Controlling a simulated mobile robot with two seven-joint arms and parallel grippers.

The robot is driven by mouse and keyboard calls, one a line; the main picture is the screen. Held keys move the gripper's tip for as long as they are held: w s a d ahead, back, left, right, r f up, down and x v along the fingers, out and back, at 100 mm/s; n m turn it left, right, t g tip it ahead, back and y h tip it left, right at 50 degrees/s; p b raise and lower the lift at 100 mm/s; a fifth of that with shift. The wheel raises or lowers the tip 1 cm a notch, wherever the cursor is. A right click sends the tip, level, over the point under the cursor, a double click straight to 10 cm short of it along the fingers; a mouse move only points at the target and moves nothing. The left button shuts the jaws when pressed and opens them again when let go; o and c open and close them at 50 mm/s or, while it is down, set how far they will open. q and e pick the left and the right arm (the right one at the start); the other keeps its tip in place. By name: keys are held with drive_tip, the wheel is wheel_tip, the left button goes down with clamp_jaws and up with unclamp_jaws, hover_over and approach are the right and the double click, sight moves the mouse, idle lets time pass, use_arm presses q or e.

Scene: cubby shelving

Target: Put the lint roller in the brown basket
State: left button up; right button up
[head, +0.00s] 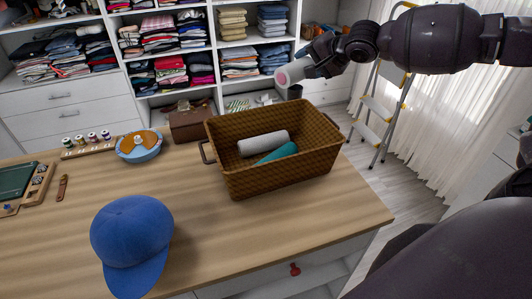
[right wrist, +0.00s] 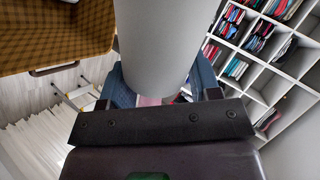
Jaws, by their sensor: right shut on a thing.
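My right gripper (head: 318,62) is shut on a white roll (head: 293,73) with a pinkish end, which looks like the lint roller. It holds the roll in the air above and behind the far right side of the brown basket (head: 262,182). In the right wrist view the pale roll (right wrist: 170,40) stands out from between the fingers (right wrist: 160,96), and the brown basket (right wrist: 55,32) shows at the upper left. Inside the basket lie a light grey roll (head: 263,143) and a teal thing (head: 277,154). My left gripper is not in view.
The basket stands on a wooden table (head: 200,215). A brown box (head: 192,122) is behind.

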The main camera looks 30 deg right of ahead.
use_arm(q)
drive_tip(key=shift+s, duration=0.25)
use_arm(e)
wheel_tip(320, 180, down, 20)
idle(0.4)
drive_tip(key=shift+f, duration=0.3)
drive_tip(key=shift+f, duration=0.25)
drive_tip(key=o, duration=1.3)
drive_tip(key=shift+o, duration=0.2)
drive_tip(key=shift+r, duration=0.1)
